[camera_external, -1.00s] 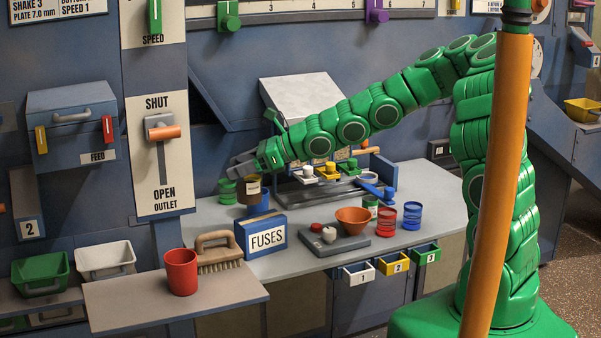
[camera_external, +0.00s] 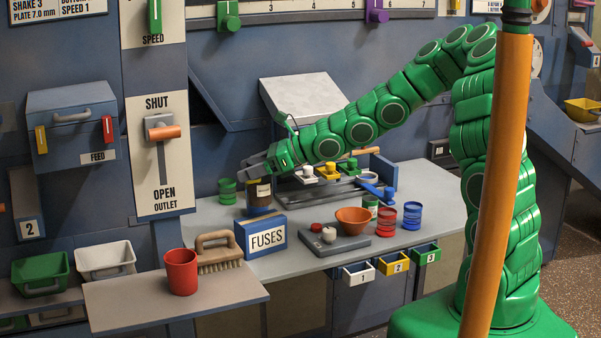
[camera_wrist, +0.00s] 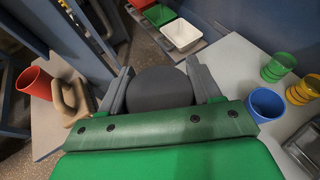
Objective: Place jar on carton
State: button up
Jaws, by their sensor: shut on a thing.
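My gripper (camera_external: 254,168) is shut on a brown jar (camera_external: 260,191) with a pale label, held upright. In the wrist view my gripper's fingers (camera_wrist: 160,80) lie on either side of the jar's round dark grey lid (camera_wrist: 158,92). The carton is the blue and white box marked FUSES (camera_external: 264,237), standing on the grey bench. In the external view the jar appears above and slightly behind the carton's top. I cannot tell the exact gap between them. I cannot make out the carton in the wrist view.
A blue cup (camera_wrist: 266,103) and a green cup (camera_external: 227,191) stand near the jar. A brush (camera_external: 218,253) and red cup (camera_external: 181,271) are left of the carton. A grey board (camera_external: 335,243) with an orange bowl (camera_external: 353,220) lies to its right.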

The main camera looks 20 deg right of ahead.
aim_at(252, 182)
jog(key=shift+f, duration=1.9)
jog(key=shift+f, duration=0.15)
jog(key=o, duration=1.3)
jog(key=shift+r, duration=0.2)
jog(key=shift+v, duration=6)
